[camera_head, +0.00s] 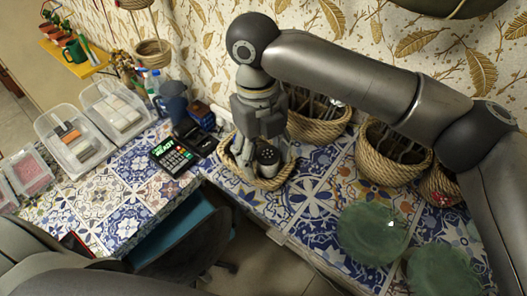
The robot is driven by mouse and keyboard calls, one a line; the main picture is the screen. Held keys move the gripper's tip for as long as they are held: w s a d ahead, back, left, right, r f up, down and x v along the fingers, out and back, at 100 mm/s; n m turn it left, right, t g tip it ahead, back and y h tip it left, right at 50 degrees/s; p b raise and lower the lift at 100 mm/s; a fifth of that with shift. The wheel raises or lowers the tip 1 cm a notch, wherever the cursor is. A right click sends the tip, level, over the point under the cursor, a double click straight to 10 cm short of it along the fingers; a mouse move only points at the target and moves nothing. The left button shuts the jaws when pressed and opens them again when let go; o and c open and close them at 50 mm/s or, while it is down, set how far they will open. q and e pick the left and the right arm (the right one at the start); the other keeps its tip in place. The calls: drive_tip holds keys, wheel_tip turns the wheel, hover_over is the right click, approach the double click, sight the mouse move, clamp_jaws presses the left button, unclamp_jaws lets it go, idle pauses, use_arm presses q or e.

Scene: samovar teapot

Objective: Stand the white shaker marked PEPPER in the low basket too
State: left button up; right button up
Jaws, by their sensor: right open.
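The low rope basket (238,174) stands on the patterned tile top, at the front edge near the middle of the view. My right gripper (266,148) reaches down over it, with its fingers spread. A shaker with a dark, perforated cap (268,157) is upright in the basket, between or just in front of the fingers. Its body is mostly hidden and I cannot read any marking, so I cannot tell if it is the PEPPER one. No other shaker can be made out. My left gripper is out of view.
Taller rope baskets (378,165) with dark contents stand right of my gripper. Green plates (373,232) lie at the front right. A card terminal (172,157), a blue jug (174,101) and clear bins (75,140) are on the left. Some tile in front of the baskets is clear.

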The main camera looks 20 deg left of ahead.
sight(261, 152)
drive_tip(key=r, duration=0.2)
drive_tip(key=r+b, duration=0.1)
drive_tip(key=r, duration=0.1)
drive_tip(key=r+b, duration=0.1)
drive_tip(key=r, duration=0.1)
drive_tip(key=shift+w+a+r, duration=0.25)
drive_tip(key=shift+w+a, duration=0.05)
drive_tip(key=shift+r, duration=0.6)
